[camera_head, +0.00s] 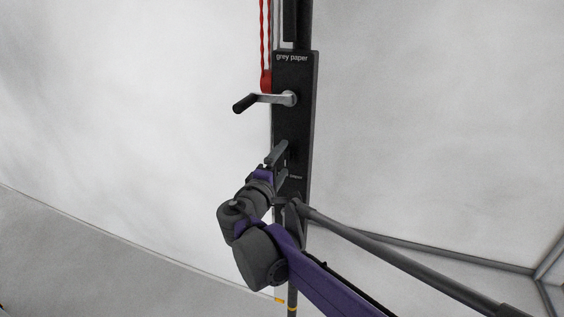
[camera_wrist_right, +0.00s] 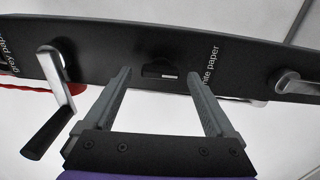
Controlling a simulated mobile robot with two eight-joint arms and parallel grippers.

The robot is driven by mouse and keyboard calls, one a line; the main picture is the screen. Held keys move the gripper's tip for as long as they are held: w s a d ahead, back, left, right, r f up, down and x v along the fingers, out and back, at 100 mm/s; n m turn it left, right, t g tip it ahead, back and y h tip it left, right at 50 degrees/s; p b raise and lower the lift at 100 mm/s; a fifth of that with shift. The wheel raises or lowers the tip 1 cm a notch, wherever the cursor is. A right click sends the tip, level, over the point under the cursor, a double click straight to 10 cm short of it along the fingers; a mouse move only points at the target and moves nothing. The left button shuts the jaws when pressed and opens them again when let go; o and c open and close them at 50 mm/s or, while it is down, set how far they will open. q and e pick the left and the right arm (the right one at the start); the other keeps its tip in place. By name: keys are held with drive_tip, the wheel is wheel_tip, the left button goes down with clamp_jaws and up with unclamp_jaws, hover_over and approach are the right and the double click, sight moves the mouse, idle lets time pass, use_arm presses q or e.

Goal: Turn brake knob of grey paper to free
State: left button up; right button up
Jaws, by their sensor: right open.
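The black plate labelled "grey paper" (camera_head: 292,85) hangs upright in the head view, with a metal crank (camera_head: 270,98) and black handle near its top. My right gripper (camera_head: 281,163) is in front of the plate below the crank; the brake knob is hidden there. In the right wrist view, a small dark knob with a light mark (camera_wrist_right: 160,70), apparently the brake knob, lies on the plate between the spread fingertips of my right gripper (camera_wrist_right: 161,76). The fingers are open, one on each side, with no visible contact. My left gripper is not in view.
The grey-paper crank (camera_wrist_right: 57,88) is left of the fingers in the wrist view. A second label, partly hidden and ending in "ite paper" (camera_wrist_right: 210,64), and another crank (camera_wrist_right: 292,82) are to the right. A red chain (camera_head: 265,55) hangs beside the plate; a dark bar (camera_head: 400,258) runs lower right.

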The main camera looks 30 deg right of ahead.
drive_tip(key=v, duration=1)
drive_tip(key=shift+s+a+b, duration=0.15)
drive_tip(key=shift+s+b, duration=0.1)
drive_tip(key=shift+b, duration=0.15)
drive_tip(key=s+d+f+m+g+y, duration=0.1)
drive_tip(key=s+f+m+g+y, duration=0.15)
drive_tip(key=s+f, duration=0.55)
drive_tip(key=s+d+f+m+g+y, duration=0.2)
drive_tip(key=s+f+g+y, duration=0.15)
drive_tip(key=f, duration=0.75)
drive_tip(key=s+a+f+m+y, duration=0.3)
drive_tip(key=s+a+f+y, duration=0.4)
drive_tip(key=s+a+f, duration=0.1)
wheel_tip(320, 180, down, 3)
drive_tip(key=shift+s+a+r+m+y, duration=0.15)
drive_tip(key=shift+s+a+m+y, duration=0.25)
drive_tip(key=shift+s, duration=0.1)
drive_tip(key=shift+d, duration=0.1)
drive_tip(key=shift+c, duration=0.2)
